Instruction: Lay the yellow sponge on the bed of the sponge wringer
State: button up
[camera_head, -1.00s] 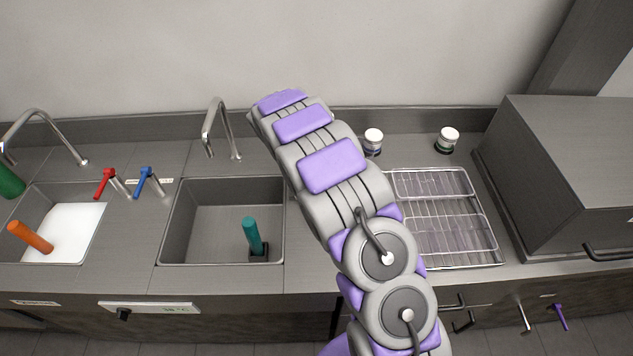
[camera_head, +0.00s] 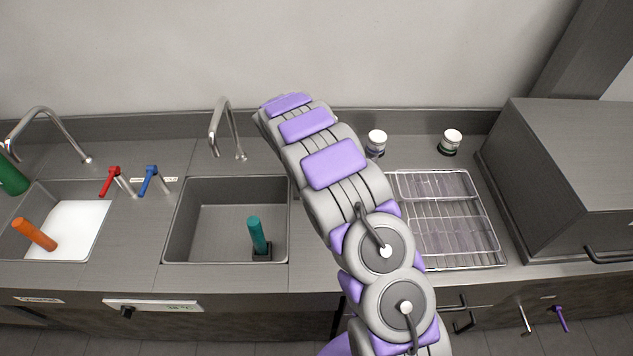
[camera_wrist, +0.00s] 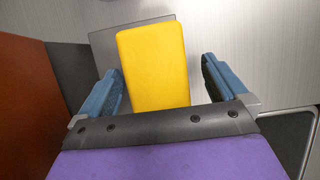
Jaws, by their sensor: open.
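In the wrist view a yellow sponge (camera_wrist: 155,65) lies between the two blue fingers of my gripper (camera_wrist: 162,68). The fingers are open, with a clear gap on the right and a narrower one on the left. The near end of the sponge is hidden behind the gripper's dark edge. A flat grey plate (camera_wrist: 104,38) shows beside and beyond the sponge; I cannot tell whether it is the wringer's bed or whether the sponge rests on it. In the head view my arm hides my gripper and the sponge, and I cannot make out the wringer.
A reddish-brown surface (camera_wrist: 28,95) stands at the left of the wrist view. In the head view are an empty-looking sink (camera_head: 210,215) with a teal cylinder (camera_head: 257,235), a wire rack (camera_head: 455,266), two small jars (camera_head: 376,139) and a large grey box (camera_head: 570,160) at right.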

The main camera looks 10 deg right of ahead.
jog(key=shift+d, duration=0.2)
jog(key=shift+r, duration=0.2)
jog(key=shift+w+a+r, duration=0.15)
jog(key=shift+a+r, duration=0.05)
jog(key=shift+r, duration=0.1)
jog(key=w+a+p, duration=0.1)
jog(key=w+a, duration=0.1)
jog(key=a, duration=1)
jog(key=shift+a, duration=0.25)
jog(key=s+d+r+m+g+y, duration=0.1)
jog(key=s+d+r+m, duration=0.3)
jog(key=s+d+r, duration=0.5)
jog(key=s+d+r+m, duration=0.45)
jog(key=s+r, duration=0.25)
jog(key=r, duration=0.4)
jog(key=s+a+r+m+y+b, duration=0.1)
jog(key=s+m, duration=0.6)
jog(key=s, duration=2.3)
jog(key=r+y, duration=0.1)
jog(key=y, duration=0.1)
jog(key=shift+s+y, duration=0.2)
jog(key=shift+y, duration=0.1)
